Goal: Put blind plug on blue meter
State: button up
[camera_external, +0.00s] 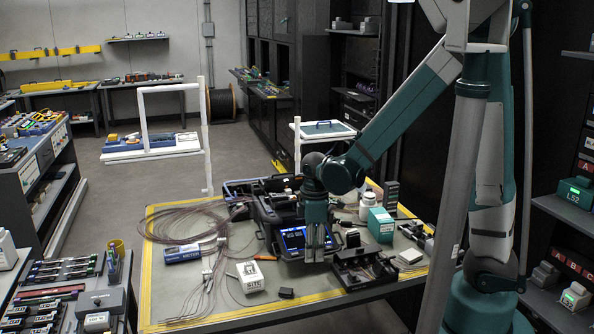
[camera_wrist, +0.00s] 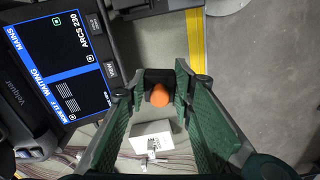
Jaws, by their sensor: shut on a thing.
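My gripper (camera_external: 316,250) points down in front of the splicer's lit screen in the external view. In the wrist view my gripper (camera_wrist: 160,82) has its green fingers closed around a small dark piece with a rounded orange end, which appears to be the blind plug (camera_wrist: 159,96). The plug is hidden or too small to make out in the external view. A blue box-shaped device, probably the blue meter (camera_external: 183,254), lies at the left of the table, well left of my gripper. Its port cannot be made out.
The splicer (camera_external: 292,240) with its blue screen stands beside my gripper; the screen (camera_wrist: 65,65) fills the wrist view's upper left. A white box (camera_external: 251,277), coiled fibre (camera_external: 185,222) and an open black case (camera_external: 362,268) lie around it. The table's front-left strip is mostly clear.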

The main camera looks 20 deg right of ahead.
jog(key=w+a+r+n+p, duration=0.1)
jog(key=w+a+r+p, duration=0.25)
jog(key=w+a, duration=1.6)
jog(key=n+p, duration=0.1)
jog(key=p, duration=0.2)
send_over(184, 249)
jog(key=shift+w+a+r, duration=0.1)
jog(key=shift+r, duration=0.2)
jog(key=shift+f+b, duration=0.35)
jog(key=shift+f, duration=2.8)
jog(key=shift+f, duration=0.1)
jog(key=shift+f, duration=1.8)
jog(key=shift+f, duration=0.1)
